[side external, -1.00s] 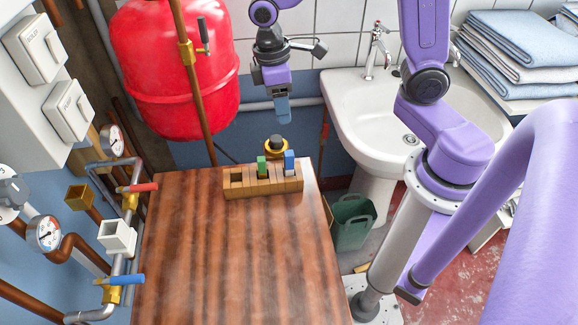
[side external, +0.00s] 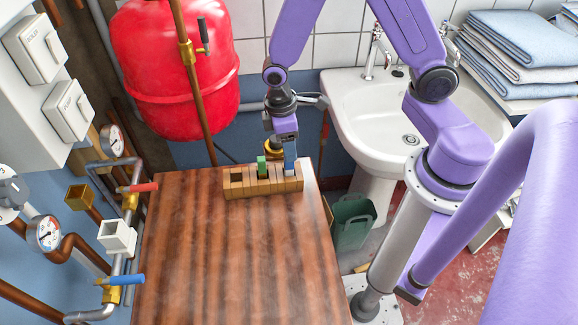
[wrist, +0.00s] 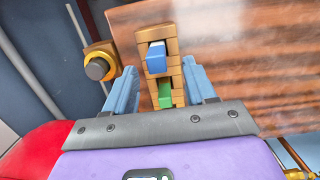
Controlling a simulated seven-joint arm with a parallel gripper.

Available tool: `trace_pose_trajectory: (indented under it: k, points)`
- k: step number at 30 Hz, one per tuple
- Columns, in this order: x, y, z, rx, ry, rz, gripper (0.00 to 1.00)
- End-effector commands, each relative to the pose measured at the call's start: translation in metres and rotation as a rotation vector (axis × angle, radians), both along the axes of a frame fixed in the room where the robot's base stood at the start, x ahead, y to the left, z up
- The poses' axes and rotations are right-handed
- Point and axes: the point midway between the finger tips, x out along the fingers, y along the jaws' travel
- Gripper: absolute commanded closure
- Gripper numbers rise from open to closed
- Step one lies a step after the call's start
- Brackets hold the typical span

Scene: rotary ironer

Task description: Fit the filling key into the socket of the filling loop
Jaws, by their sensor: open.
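A wooden rack (side external: 235,190) stands near the far edge of the table and holds a green key (side external: 262,164) and a blue key (wrist: 157,57). Which one is the filling key is not marked. My gripper (side external: 289,166) is open, pointing down at the rack's right part. In the wrist view its light-blue fingers (wrist: 160,66) stand either side of the rack, with the blue key between the tips and the green key (wrist: 165,96) nearer the palm. The filling loop's pipework at left has a white square socket (side external: 118,237), open and empty, between red and blue valve handles.
A brass square fitting (side external: 78,198) sits left of the white socket. A brass fitting with a black knob (wrist: 98,67) stands behind the rack. A red tank (side external: 175,75) and copper pipe rise behind the table (side external: 215,270), whose front is clear. A sink stands right.

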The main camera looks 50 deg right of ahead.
Motion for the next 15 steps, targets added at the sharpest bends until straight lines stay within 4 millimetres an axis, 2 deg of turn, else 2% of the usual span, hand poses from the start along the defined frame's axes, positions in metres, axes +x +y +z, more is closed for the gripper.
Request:
trace_pose_trajectory:
  k: [9,15]
  points:
    - [0.002,-0.005,-0.037,-0.001,0.002,0.0,0.45]
    - [0.001,-0.006,-0.045,0.0,0.0,-0.001,0.45]
